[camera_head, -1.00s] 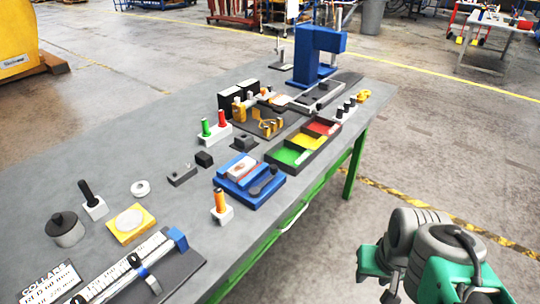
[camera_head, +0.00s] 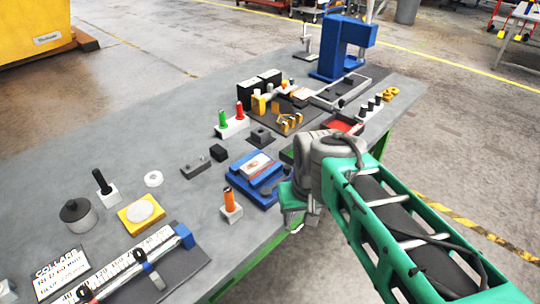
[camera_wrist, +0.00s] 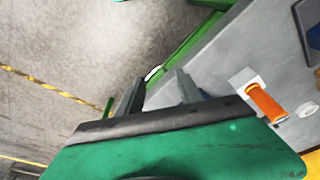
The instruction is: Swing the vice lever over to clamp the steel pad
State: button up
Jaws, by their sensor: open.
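The blue vice (camera_head: 243,186) sits near the table's front edge in the head view. A pale steel pad (camera_head: 257,164) with a reddish mark lies on it. The dark lever is at the vice's right side, partly hidden by my arm, so its exact position cannot be told. My gripper (camera_head: 294,226) is just right of the vice, near the table edge. In the wrist view my gripper (camera_wrist: 158,90) has two dark fingers spread apart with nothing between them. A small blue patch beside the right finger may be part of the vice.
An orange-handled tool (camera_head: 230,200) stands in a white block left of the vice; it also shows in the wrist view (camera_wrist: 265,102). The green table edge (camera_wrist: 185,48) runs beneath my gripper.

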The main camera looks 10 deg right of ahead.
jog(key=w+r+m+g+p, duration=0.1)
jog(key=w+r+p, duration=0.4)
jog(key=w+r, duration=0.35)
jog(key=r+g+p, duration=0.1)
jog(key=p, duration=0.2)
send_over(288, 166)
jog(key=shift+s+r+m, duration=0.2)
jog(key=shift+m, duration=0.1)
jog(key=shift+w+f, duration=0.15)
jog(key=shift+f, duration=0.2)
notch_tip(288, 166, down, 7)
jog(key=shift+a+f+p, duration=0.1)
jog(key=shift+f+p, duration=0.05)
jog(key=shift+p, duration=0.25)
jog(key=shift+c, duration=0.3)
grip_shut()
